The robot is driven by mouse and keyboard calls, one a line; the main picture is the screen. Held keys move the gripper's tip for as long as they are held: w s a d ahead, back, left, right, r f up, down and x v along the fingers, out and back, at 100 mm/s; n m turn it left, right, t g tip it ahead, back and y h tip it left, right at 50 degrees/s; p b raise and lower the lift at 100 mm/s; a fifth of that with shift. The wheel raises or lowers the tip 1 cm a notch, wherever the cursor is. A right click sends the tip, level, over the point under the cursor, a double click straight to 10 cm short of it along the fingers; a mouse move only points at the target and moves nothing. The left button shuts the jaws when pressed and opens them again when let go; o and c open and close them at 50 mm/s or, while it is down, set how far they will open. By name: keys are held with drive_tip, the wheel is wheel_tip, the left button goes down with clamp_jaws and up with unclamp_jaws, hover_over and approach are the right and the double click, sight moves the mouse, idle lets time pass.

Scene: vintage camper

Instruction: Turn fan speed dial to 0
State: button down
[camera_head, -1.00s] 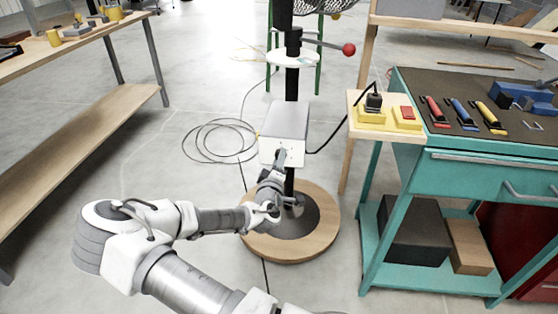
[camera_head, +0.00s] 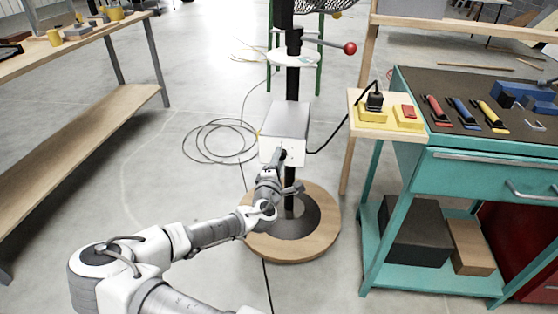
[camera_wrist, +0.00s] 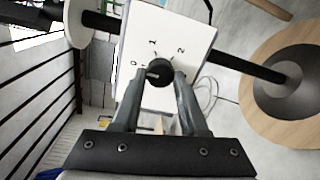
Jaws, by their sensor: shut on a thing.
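The fan speed dial (camera_wrist: 159,70) is a round black knob on a white panel (camera_wrist: 190,35) marked 0, 1 and 2. In the wrist view, my gripper (camera_wrist: 160,80) has its two dark fingers on either side of the dial, shut on it. A pale mark shows on the knob's left part, on the side of the 0; its exact alignment is hard to tell. In the head view, my gripper (camera_head: 280,157) is at the front of the grey control box (camera_head: 287,120) on the fan's black post (camera_head: 292,80).
The fan stands on a round wooden base (camera_head: 262,240). A teal workbench (camera_head: 480,160) with tools is at the right, beside a small wooden stand (camera_head: 355,105) bearing yellow switches. A wooden table (camera_head: 80,110) is at the left. Cable loops (camera_head: 215,140) lie on the floor.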

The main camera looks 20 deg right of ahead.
idle(0.4)
drive_tip(key=shift+c, duration=2.2)
unclamp_jaws()
drive_tip(key=f+p+v, duration=0.1)
drive_tip(key=p+v, duration=0.1)
drive_tip(key=v, duration=1.5)
drive_tip(key=shift+s+r+p, duration=0.25)
drive_tip(key=shift+r+p, duration=0.1)
drive_tip(key=shift+r, duration=0.1)
